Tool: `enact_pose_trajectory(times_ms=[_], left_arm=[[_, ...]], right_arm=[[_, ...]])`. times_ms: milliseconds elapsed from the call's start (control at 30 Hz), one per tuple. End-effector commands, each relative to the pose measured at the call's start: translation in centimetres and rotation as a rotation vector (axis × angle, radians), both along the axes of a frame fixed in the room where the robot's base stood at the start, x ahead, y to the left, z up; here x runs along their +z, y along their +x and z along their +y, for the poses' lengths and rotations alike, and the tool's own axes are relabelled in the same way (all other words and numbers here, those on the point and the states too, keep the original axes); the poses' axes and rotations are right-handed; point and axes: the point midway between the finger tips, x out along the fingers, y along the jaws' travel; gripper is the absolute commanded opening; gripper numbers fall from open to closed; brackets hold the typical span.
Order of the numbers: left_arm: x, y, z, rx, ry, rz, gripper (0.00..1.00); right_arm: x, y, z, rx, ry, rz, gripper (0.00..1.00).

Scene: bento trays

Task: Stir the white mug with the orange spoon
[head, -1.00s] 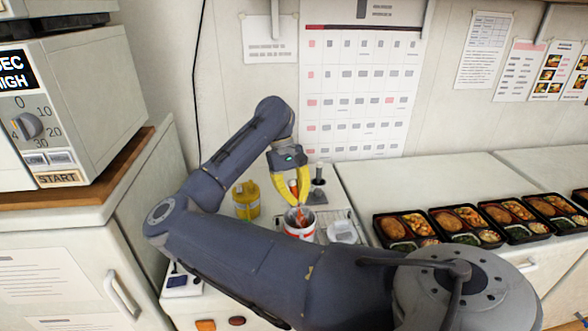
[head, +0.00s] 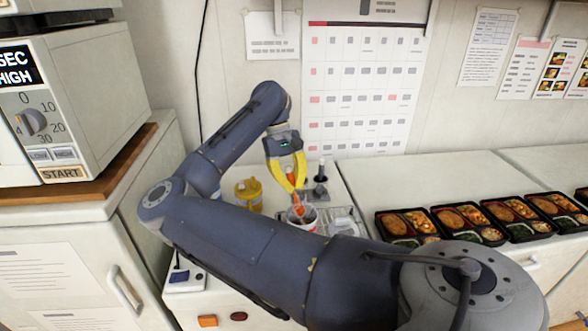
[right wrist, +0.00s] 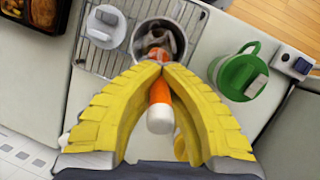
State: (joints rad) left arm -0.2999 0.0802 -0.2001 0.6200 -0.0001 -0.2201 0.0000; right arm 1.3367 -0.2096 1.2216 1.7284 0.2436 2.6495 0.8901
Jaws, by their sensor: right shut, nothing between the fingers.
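My left gripper is not in view.
A yellow canister (head: 248,194) stands left of the mug. A green-topped cup (right wrist: 240,76) and a pale lidded container (right wrist: 106,26) flank the mug in the wrist view. Bento trays (head: 410,243) line the counter at right. A microwave (head: 90,90) stands at left.

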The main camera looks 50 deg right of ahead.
Motion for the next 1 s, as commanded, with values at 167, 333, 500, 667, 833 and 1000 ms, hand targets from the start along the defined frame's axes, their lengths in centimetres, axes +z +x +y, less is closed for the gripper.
enact_pose_trajectory(times_ms=[167, 333, 500, 667, 833, 1000], left_arm=[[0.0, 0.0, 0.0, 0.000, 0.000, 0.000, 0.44], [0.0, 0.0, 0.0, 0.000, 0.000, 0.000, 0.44], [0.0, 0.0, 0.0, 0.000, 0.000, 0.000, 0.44], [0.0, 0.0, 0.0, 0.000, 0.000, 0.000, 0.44], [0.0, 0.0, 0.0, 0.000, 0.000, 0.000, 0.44], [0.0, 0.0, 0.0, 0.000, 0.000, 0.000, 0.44]], right_arm=[[1.2, 0.5, -0.1, 0.000, 0.000, -0.001, 0.00], [2.2, 0.9, -0.2, 0.001, 0.000, -0.002, 0.00], [2.9, 1.1, -0.2, 0.000, 0.000, 0.000, 0.00], [3.1, 1.2, -0.3, 0.000, 0.000, 0.000, 0.00], [3.1, 1.2, -0.3, -0.001, 0.000, 0.000, 0.00], [3.1, 1.2, -0.3, -0.001, 0.000, 0.000, 0.00]])
